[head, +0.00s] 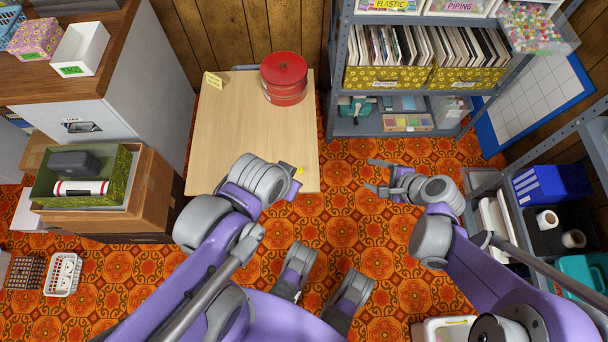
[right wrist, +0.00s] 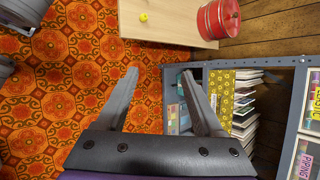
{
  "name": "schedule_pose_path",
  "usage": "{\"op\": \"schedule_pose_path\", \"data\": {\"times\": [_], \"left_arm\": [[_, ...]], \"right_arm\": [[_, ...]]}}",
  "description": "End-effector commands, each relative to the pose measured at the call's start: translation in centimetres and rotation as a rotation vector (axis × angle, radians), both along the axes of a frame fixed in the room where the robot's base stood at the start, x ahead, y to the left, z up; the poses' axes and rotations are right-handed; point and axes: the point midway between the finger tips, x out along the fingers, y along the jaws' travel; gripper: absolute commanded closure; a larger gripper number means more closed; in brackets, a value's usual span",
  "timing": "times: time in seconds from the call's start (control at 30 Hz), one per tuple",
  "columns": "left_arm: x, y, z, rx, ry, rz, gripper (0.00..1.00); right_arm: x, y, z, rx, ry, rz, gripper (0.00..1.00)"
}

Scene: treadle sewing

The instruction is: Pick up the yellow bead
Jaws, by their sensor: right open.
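The small yellow bead (head: 300,170) lies on the light wooden table (head: 240,120), near its front right corner. It also shows in the right wrist view (right wrist: 143,17), alone on the table top (right wrist: 175,22). My left gripper (head: 286,182) is at the table's front edge, close to the bead in the head view; its fingers are hidden by its own wrist. My right gripper (head: 374,176) is open and empty over the patterned floor, to the right of the table and apart from the bead. Its two spread fingers show in the right wrist view (right wrist: 160,74).
A red round tin (head: 284,78) stands at the table's back right. A grey shelf (head: 400,118) with records and boxes stands behind on the right. Cardboard boxes (head: 155,190) stand left of the table. The orange floor (head: 345,215) between table and right gripper is clear.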

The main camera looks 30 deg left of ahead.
Motion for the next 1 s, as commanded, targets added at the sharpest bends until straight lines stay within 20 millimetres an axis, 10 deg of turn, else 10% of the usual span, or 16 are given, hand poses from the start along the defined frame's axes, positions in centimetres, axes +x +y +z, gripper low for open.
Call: {"op": "schedule_pose_path", "data": {"times": [0.2, 0.4, 1.0], "left_arm": [[0.5, 0.0, -6.9, 0.000, 0.024, 0.000, 1.00], [1.0, 0.0, -10.3, 0.000, 0.033, 0.000, 1.00], [1.3, 0.0, -12.2, 0.000, 0.036, 0.000, 1.00]], "right_arm": [[1.9, 6.7, -12.7, 0.303, 0.296, -0.171, 0.31], [1.4, 10.6, -20.1, 0.499, 0.533, -0.271, 0.31], [1.4, 16.9, -25.0, 0.589, 0.658, -0.313, 0.31]]}}
